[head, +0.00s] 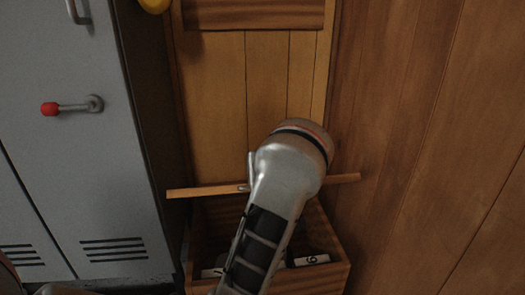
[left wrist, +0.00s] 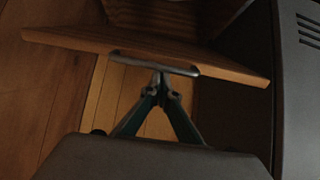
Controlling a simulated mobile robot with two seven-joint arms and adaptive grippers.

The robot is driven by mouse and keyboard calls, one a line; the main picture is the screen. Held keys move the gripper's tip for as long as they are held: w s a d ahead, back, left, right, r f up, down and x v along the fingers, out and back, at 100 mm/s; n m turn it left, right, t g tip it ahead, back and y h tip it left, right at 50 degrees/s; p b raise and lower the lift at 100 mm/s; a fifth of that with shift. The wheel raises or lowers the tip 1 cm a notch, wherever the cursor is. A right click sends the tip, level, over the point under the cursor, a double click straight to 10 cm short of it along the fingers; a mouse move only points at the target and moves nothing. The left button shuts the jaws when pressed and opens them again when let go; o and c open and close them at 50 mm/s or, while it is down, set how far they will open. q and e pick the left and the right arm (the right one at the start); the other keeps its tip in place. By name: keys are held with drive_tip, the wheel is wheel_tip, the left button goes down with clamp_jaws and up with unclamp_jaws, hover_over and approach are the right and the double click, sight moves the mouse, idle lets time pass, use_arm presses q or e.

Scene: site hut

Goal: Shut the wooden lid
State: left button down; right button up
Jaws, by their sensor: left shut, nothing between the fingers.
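The wooden lid (head: 205,192) shows nearly edge-on in the head view, as a thin strip above the open wooden box (head: 315,285). It is raised, with the box's inside in view beneath it. My arm hides its middle. In the left wrist view the lid (left wrist: 225,68) spans the upper part, with a grey metal handle (left wrist: 155,63) along its edge. My left gripper (left wrist: 160,80) is shut and empty, its tips close to the handle; I cannot tell whether they touch. My arm hides this gripper in the head view. My right gripper is not in view.
A grey locker (head: 65,150) with a red-tipped handle (head: 50,108) stands close on the left. A wooden wall (head: 430,130) is close on the right. Light-coloured items with dark markings (head: 312,260) lie in the box. A yellow object (head: 155,4) is at the top edge.

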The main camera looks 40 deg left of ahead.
use_arm(q)
drive_tip(key=s+d+f, duration=0.3)
drive_tip(key=f, duration=0.6)
drive_tip(key=s+d+f, duration=0.3)
drive_tip(key=d+f, duration=0.1)
drive_tip(key=f, duration=0.6)
drive_tip(key=shift+d+r, duration=0.1)
